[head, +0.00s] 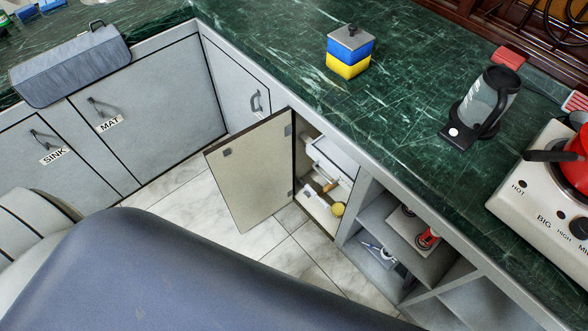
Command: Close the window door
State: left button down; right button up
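A cabinet door (250,170) stands wide open below the green marble counter, swung out over the tiled floor. Its pale inner face shows, with hinges along its right edge. The opening behind it shows a white drawer or shelf (334,157) and a few small items, including a yellow round one (338,209). The door's outer face and any handle on it are hidden. No glazed window shows; this is the only door seen open. Neither gripper is in view.
The marble counter (420,55) holds a blue-yellow box (349,53), a black-handled jug (490,100) and a stove (540,185). Shut grey cabinet doors (150,98) line the left. Open shelves (450,272) are at right. A blue-grey box-like thing (70,67) overhangs the left counter edge.

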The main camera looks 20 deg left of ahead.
aim_at(252, 169)
jog(key=j+z, duration=0.35)
jog(key=j, duration=0.15)
jog(key=j+z, duration=0.3)
jog(key=j, duration=0.2)
jog(key=k+j+z, duration=0.1)
jog(key=j+z, duration=0.25)
jog(key=j, duration=0.15)
jog(key=k+j+z, duration=0.15)
jog(key=j+z, duration=0.15)
jog(key=j, duration=0.15)
